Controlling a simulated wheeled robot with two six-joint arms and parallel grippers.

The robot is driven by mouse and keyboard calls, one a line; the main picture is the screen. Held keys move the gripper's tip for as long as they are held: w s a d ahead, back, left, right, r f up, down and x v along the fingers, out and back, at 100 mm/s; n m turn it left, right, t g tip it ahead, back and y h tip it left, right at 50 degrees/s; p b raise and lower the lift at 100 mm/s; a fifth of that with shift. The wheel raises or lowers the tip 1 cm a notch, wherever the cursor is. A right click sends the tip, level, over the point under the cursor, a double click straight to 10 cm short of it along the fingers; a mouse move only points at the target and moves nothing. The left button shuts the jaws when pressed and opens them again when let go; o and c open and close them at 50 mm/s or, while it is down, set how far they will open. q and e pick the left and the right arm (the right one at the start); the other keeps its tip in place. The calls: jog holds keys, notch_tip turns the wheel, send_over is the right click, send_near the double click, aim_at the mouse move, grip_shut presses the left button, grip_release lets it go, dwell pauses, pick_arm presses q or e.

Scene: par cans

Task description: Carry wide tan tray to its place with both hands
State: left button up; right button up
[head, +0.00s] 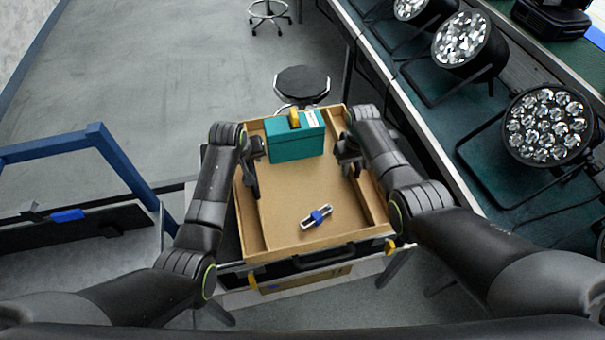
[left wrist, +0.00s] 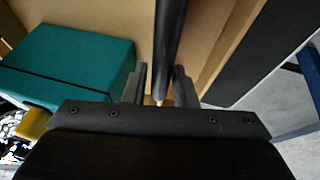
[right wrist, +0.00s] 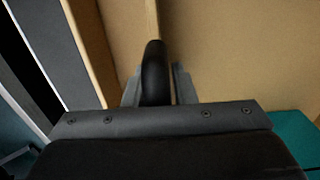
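The wide tan tray (head: 285,215) has low walls and a divider along each side. It lies in front of me, over a dark case or stand. A teal box (head: 296,147) with a yellow handle and a small silver-and-blue item (head: 316,216) lie in it. My left gripper (head: 253,180) is at the tray's left side, with a black bar (left wrist: 170,40) between its fingers. My right gripper (head: 350,165) is at the right side, likewise around a black bar (right wrist: 154,70). Narrow gaps show beside the bars, so both grippers look open. The bars' lower ends are partly hidden.
A long dark-green table (head: 425,110) with several stage lights (head: 548,125) runs along the right. A round black stool (head: 302,83) stands just beyond the tray. A blue frame (head: 110,150) is at the left. Grey floor (head: 180,70) is clear at the far left.

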pick_arm(q)
grip_shut()
pick_arm(e)
grip_shut()
